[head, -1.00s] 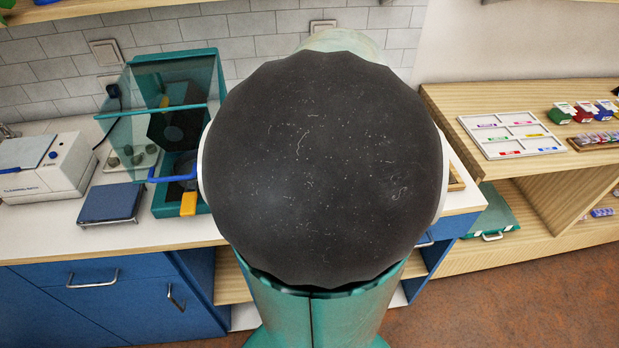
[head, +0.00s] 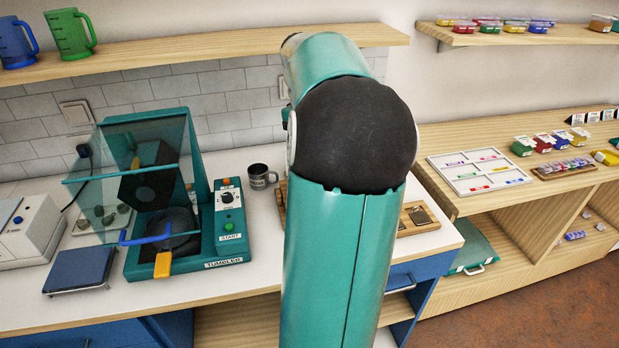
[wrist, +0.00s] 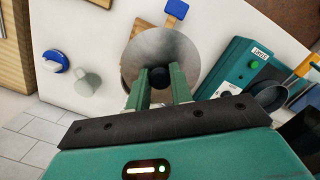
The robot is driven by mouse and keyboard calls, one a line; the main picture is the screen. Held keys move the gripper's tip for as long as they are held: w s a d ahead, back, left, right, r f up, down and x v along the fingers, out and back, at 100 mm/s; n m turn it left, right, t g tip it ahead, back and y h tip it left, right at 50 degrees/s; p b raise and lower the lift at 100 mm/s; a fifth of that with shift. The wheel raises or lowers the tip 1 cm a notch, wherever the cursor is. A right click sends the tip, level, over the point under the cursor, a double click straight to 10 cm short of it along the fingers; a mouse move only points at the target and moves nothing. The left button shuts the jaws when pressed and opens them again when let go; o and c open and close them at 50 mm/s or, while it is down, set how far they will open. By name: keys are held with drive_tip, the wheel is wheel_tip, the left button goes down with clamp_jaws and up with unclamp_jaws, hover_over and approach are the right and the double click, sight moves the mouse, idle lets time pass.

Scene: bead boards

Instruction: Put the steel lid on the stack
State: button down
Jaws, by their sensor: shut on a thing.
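In the wrist view my gripper (wrist: 160,78) is shut on the dark knob at the centre of a round grey metal disc, which looks like the steel lid (wrist: 143,52). The lid is held over the white counter. Its gap to the counter cannot be told. No stack can be made out in either view; the lid and my arm hide part of the counter. The head view does not show my gripper or the lid, because my own arm covers the middle of the picture.
The teal tumbler (head: 228,247) with its raised clear cover stands left of my arm. A blue flat-topped device (head: 80,268) and a dark mug (head: 262,177) are nearby. A wooden tray (head: 405,222) lies right of my arm. A shelf (head: 200,52) with mugs hangs above.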

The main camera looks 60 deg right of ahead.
drive_tip(key=w+d+r+n, duration=0.1)
drive_tip(key=d+n, duration=0.1)
drive_tip(key=w+d+r+n, duration=0.1)
drive_tip(key=w+d, duration=0.1)
drive_tip(key=shift+r+n, duration=0.2)
drive_tip(key=shift+n, duration=0.2)
drive_tip(key=shift+f, duration=2.8)
drive_tip(key=shift+s+f, duration=0.1)
drive_tip(key=shift+f, duration=0.5)
drive_tip(key=c, duration=1.2)
unclamp_jaws()
drive_tip(key=shift+o, duration=0.2)
drive_tip(key=shift+r, duration=0.1)
wheel_tip(320, 180, up, 14)
drive_tip(key=w, duration=0.1)
drive_tip(key=shift+w+f, duration=0.2)
drive_tip(key=shift+w, duration=0.15)
drive_tip(key=shift+a, duration=0.1)
